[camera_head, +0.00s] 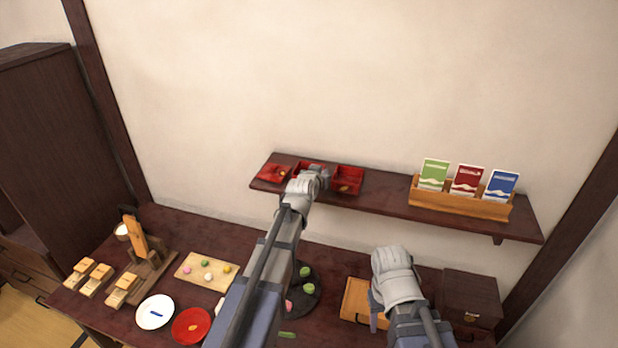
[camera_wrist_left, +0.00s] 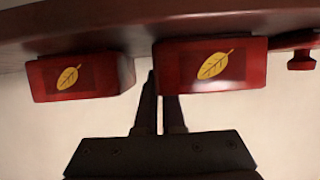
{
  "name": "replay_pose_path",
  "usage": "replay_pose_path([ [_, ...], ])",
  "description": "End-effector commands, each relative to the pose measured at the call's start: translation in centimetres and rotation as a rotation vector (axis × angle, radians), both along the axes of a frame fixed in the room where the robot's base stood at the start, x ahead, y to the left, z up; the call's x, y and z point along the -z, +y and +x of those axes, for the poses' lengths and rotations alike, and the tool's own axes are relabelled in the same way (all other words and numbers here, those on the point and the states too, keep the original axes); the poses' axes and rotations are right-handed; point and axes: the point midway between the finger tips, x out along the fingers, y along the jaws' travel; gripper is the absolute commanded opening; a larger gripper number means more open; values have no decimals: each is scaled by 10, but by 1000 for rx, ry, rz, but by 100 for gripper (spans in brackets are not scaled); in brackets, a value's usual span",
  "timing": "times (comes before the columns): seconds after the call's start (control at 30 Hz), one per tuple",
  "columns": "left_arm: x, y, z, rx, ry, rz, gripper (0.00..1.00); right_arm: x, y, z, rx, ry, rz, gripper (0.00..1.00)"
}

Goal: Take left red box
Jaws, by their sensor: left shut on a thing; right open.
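The left red box (camera_head: 308,166) stands on the wall shelf, partly behind my left gripper (camera_head: 320,178). In the left wrist view it is the larger red box (camera_wrist_left: 210,65) with a yellow leaf on its face. My left gripper (camera_wrist_left: 158,102) is shut on the wall of this box at its side toward the other box. The right red box (camera_head: 347,180) stands beside it and also shows in the wrist view (camera_wrist_left: 80,77). My right gripper (camera_head: 376,300) is open over the table, its fingers mostly hidden.
A wooden holder (camera_head: 460,204) with green, red and blue packets stands on the shelf (camera_head: 385,203) to the right. The table below holds plates, sweets, a wooden tray (camera_head: 353,300) and a dark chest (camera_head: 471,298).

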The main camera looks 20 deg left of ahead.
Motion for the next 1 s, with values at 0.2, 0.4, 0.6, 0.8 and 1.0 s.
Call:
replay_pose_path([
  [0.2, 0, 0, 0, 0, 0, 0, 0, 0, 0, 0, 0, 0, 0, 50],
  [0.4, 0, 0, 0, 0, 0, 0, 0, 0, 0, 0, 0, 0, 0, 50],
  [0.6, -8, 0, 0, 0, 0, 0, 0, -8, 0, 0, 0, 0, 0, 50],
  [0.8, -29, 0, 0, 0, 0, 0, 0, -29, 0, 0, 2, 0, 0, 50],
  [1.0, -60, 0, 0, 0, 0, 0, 0, -60, 0, 0, 8, 0, 2, 50],
])
